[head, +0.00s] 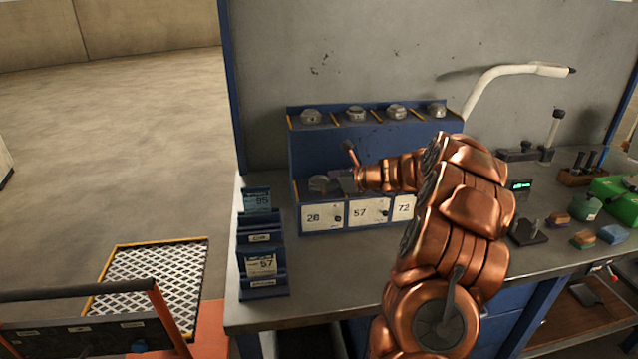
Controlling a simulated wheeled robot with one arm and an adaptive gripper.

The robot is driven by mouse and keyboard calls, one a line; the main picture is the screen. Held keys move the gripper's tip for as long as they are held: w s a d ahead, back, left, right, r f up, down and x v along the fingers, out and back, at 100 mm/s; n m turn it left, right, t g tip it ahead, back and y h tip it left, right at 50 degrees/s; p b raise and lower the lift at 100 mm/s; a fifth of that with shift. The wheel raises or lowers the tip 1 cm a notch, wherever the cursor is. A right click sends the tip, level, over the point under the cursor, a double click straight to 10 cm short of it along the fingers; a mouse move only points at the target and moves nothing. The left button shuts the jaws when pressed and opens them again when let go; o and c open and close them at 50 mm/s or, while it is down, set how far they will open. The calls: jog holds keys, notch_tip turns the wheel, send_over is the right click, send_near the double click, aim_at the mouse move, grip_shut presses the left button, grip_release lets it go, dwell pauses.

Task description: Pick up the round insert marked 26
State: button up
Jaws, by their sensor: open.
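A blue rack stands at the back of the workbench. Its lower tray (330,222) has white front labels that read 26, or perhaps 28, then 57 and 72. A round grey insert (318,183) sits in the left compartment, behind that first label. My copper arm reaches in from the right. My gripper (338,180) is open at the insert's right side, low over the tray. Whether its fingers touch or surround the insert is too small to tell. My arm hides the right part of the tray. No marking on the insert itself is readable.
Several round grey pieces sit on the rack's upper ledge (375,119). A blue card holder (262,265) with cards 95 and 57 stands at left. Tools and coloured blocks (583,238) lie at right. The bench front (315,290) is bare.

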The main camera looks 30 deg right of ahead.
jog(key=shift+x, duration=0.8)
jog(key=shift+r, duration=0.1)
grip_shut()
